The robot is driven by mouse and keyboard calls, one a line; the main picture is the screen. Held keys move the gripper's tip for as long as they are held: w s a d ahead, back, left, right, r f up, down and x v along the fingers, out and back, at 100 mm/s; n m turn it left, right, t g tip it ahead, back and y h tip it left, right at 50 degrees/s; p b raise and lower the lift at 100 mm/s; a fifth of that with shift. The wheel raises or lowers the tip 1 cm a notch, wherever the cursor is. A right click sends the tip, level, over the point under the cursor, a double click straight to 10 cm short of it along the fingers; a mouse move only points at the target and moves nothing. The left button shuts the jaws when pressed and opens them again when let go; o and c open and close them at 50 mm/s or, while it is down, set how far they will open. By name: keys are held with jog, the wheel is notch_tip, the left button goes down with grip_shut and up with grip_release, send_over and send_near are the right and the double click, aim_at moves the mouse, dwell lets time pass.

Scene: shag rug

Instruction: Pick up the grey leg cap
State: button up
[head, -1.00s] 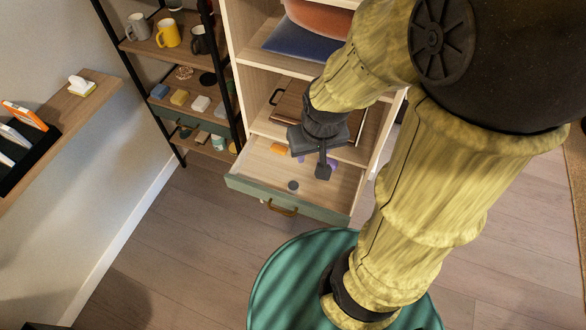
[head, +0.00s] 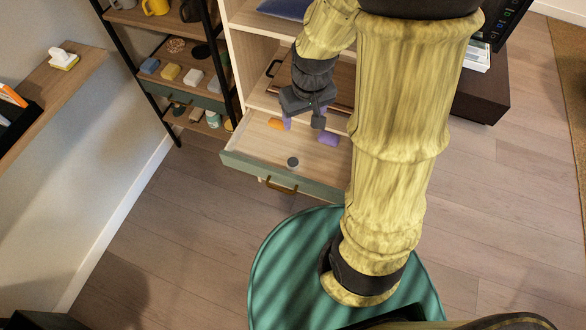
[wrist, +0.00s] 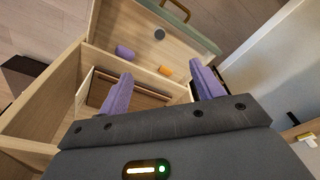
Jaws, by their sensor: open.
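The grey leg cap (head: 293,162) is a small dark grey disc lying flat on the floor of the open drawer (head: 240,143), near its front. In the wrist view the cap (wrist: 159,34) lies near the drawer's front panel, beyond my fingers. My gripper (head: 303,122) is open and empty, above the back part of the drawer. Its two purple fingers (wrist: 164,90) are spread wide in the wrist view. The cap is apart from the gripper and fully visible in both views.
An orange piece (head: 275,124) and a purple piece (head: 328,139) also lie in the drawer, behind the cap. The drawer has a green front with a brass handle (head: 281,186). A dark-framed shelf (head: 178,83) stands left of the cabinet.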

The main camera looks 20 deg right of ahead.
jog(key=w+f+n+b, duration=0.1)
jog(key=w+f+b, duration=0.3)
jog(key=f, duration=0.5)
jog(key=w+f+n+g+b, duration=0.1)
jog(key=w+f+n+b, duration=0.1)
jog(key=w+f+b, duration=0.3)
notch_tip(320, 180, down, 4)
jog(key=shift+w+a+r+n+g, duration=0.15)
jog(key=shift+w+n+g, duration=0.15)
jog(key=b, duration=0.2)
send_over(293, 161)
notch_tip(293, 161, down, 12)
jog(key=shift+w+f, duration=0.1)
jog(key=shift+f, duration=0.05)
jog(key=shift+f+b, duration=0.4)
jog(key=shift+f, duration=2.15)
